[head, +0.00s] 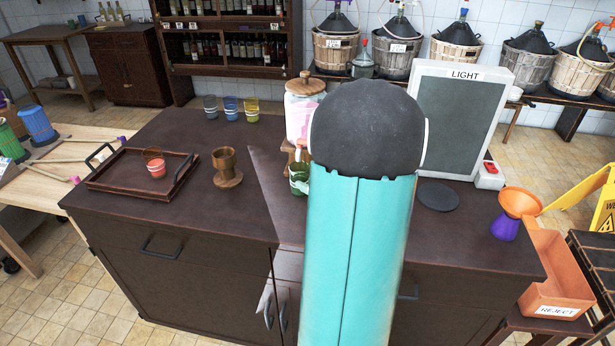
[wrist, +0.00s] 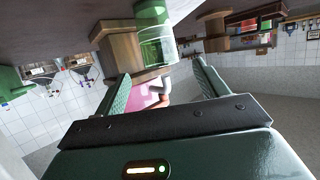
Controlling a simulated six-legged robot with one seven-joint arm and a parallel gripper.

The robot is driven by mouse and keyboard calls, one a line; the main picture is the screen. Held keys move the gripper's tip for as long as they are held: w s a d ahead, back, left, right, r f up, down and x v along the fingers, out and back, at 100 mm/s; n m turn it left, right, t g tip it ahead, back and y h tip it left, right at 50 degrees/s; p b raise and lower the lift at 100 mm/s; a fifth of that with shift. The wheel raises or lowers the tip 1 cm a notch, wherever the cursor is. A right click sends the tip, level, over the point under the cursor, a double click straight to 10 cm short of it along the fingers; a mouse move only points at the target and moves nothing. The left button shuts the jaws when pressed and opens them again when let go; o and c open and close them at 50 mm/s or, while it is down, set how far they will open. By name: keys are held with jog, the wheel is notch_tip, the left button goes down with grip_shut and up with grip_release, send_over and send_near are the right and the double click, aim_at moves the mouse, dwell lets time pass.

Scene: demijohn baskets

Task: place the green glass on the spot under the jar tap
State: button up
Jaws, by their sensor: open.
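The green glass (head: 298,180) stands on the dark counter just left of my arm, in front of the jar's wooden stand; my arm hides part of it. The jar (head: 299,112) has pink contents and a wooden lid. In the wrist view, which is upside down, the green glass (wrist: 156,45) shows beyond my fingertips, close to the wooden stand (wrist: 125,52). The white tap (wrist: 157,93) shows between my fingers. My gripper (wrist: 160,72) is open with nothing held. The head view hides it behind my arm. I cannot tell whether the glass is exactly under the tap.
Grey (head: 210,108), blue (head: 231,110) and yellow (head: 252,111) glasses stand behind. A light panel (head: 455,120), black disc (head: 438,197) and orange funnel (head: 519,203) are at right.

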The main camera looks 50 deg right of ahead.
jog(key=w+a+r+g+h, duration=0.1)
jog(key=w+a+r+g, duration=0.15)
jog(key=a+r, duration=0.5)
jog(key=w+a+r+g+h, duration=0.1)
jog(key=w+a+r, duration=0.3)
jog(key=a, duration=0.6)
jog(key=s+a+n+g+y, duration=0.1)
jog(key=s+a+g+y, duration=0.1)
jog(key=s+a, duration=0.5)
jog(key=s+a+n+g+y, duration=0.2)
jog(key=s+a+y, duration=0.2)
jog(key=a, duration=1.4)
jog(key=s, duration=0.2)
jog(key=shift+s+a+r+n, duration=0.3)
jog(key=shift+s+r, duration=0.05)
jog(key=shift+c, duration=0.4)
jog(key=c, duration=0.7)
jog(key=shift+d, duration=0.2)
